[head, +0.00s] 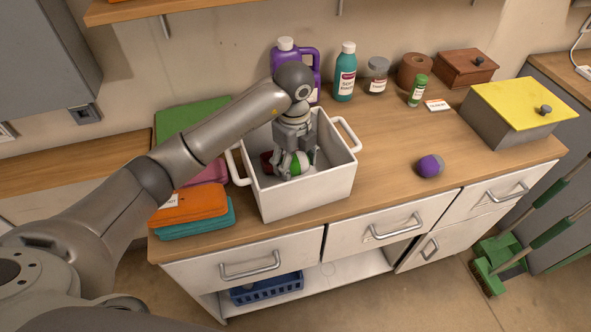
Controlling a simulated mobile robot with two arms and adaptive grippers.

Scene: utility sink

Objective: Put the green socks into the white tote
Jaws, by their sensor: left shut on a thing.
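The white tote (308,194) stands on the wooden counter, with a raised handle on its left and right sides. My left gripper (294,165) reaches down inside the tote and is shut on the green socks (299,162), a rolled green and white bundle. The socks are inside the tote's walls; whether they touch its floor I cannot tell. A dark red bundle (267,163) lies in the tote beside the gripper, partly hidden. My right gripper is not in view.
A purple and grey bundle (430,166) lies on the counter right of the tote. Folded orange cloth (190,204) lies to the left. A purple jug (310,62), teal bottle (345,75) and yellow-lidded box (515,105) stand behind. The counter's front right is mostly clear.

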